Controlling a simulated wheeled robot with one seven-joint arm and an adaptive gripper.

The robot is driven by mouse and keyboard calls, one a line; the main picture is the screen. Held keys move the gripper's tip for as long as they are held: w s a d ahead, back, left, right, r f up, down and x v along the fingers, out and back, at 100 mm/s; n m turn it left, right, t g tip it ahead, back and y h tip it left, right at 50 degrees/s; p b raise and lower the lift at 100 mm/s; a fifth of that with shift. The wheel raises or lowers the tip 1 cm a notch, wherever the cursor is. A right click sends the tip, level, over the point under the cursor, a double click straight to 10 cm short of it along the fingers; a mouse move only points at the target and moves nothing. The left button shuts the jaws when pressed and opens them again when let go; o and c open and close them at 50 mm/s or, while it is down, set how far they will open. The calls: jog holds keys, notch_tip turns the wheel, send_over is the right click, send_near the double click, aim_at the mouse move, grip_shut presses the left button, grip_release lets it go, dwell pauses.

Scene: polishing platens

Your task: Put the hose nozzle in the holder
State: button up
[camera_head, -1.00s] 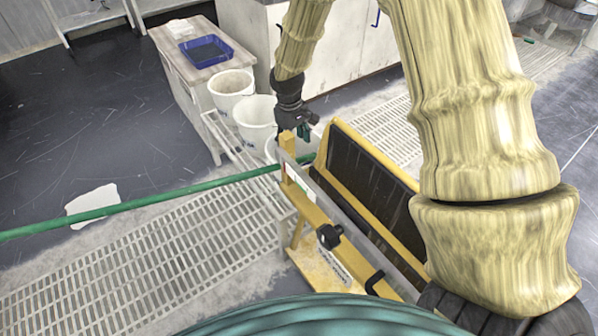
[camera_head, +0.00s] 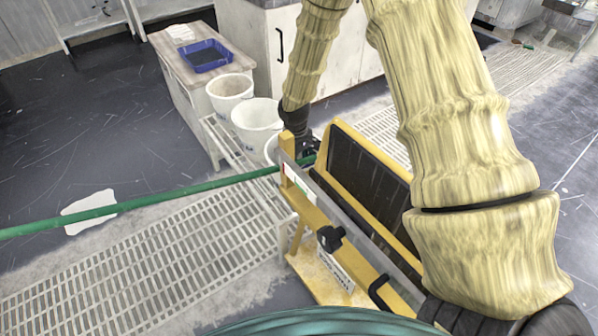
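A green hose (camera_head: 150,202) runs from the left edge to behind the yellow post of a yellow frame (camera_head: 318,212). Its far end shows just right of the post, close to my gripper (camera_head: 308,153). My gripper points down there, dark and small, partly hidden by the post and the frame's top. I cannot tell whether its fingers are open or touch the hose. I cannot make out the nozzle or a holder clearly.
The yellow frame carries a black panel (camera_head: 368,178) and a black knob (camera_head: 330,238). White buckets (camera_head: 229,90) stand on a rack left of my gripper. A blue tray (camera_head: 206,56) lies on a bench behind. Pale floor grating (camera_head: 150,270) and dark floor are open at left.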

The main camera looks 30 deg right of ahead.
jog(key=shift+f, duration=0.65)
grip_shut()
jog(key=shift+r, duration=0.15)
